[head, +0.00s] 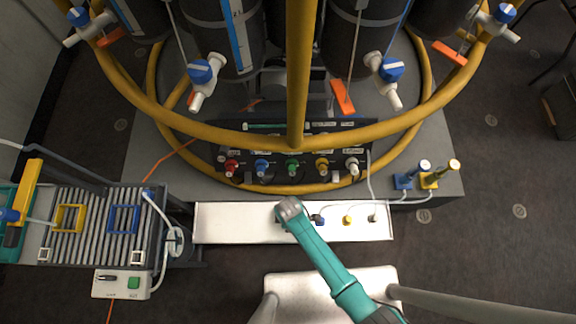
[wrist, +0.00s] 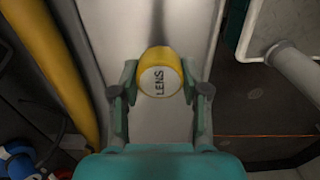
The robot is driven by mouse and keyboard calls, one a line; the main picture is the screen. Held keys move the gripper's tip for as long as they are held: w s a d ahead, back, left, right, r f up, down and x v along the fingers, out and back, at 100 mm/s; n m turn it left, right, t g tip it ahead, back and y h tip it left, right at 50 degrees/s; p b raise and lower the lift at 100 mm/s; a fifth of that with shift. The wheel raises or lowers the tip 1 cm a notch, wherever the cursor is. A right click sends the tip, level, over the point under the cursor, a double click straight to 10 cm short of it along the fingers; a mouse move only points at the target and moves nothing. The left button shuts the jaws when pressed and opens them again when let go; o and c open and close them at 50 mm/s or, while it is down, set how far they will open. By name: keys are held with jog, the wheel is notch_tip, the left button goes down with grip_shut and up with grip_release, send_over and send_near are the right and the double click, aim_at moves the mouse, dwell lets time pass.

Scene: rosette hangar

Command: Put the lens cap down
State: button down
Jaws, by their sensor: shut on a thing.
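The lens cap (wrist: 158,58) is a yellow round piece with a pale face marked LENS. In the wrist view it sits between the two fingers of my gripper (wrist: 159,82), which is shut on it from both sides. A long pale metal tray (wrist: 118,28) lies behind the cap; I cannot tell whether the cap touches it. In the head view my teal arm reaches over the middle of the tray (head: 240,222). The fingers and the held cap cannot be made out there, under the arm's end.
A small yellow piece (head: 347,219) and a pale piece (head: 373,218) stand on the tray's right half. Behind it are a panel of coloured knobs (head: 292,168) and a yellow ring rail (head: 190,122). A pale seat (head: 330,290) is in front. The tray's left half looks clear.

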jog(key=shift+f, duration=2.2)
jog(key=shift+f, duration=0.1)
jog(key=c, duration=0.6)
grip_release()
notch_tip(320, 180, up, 12)
jog(key=shift+r, duration=0.15)
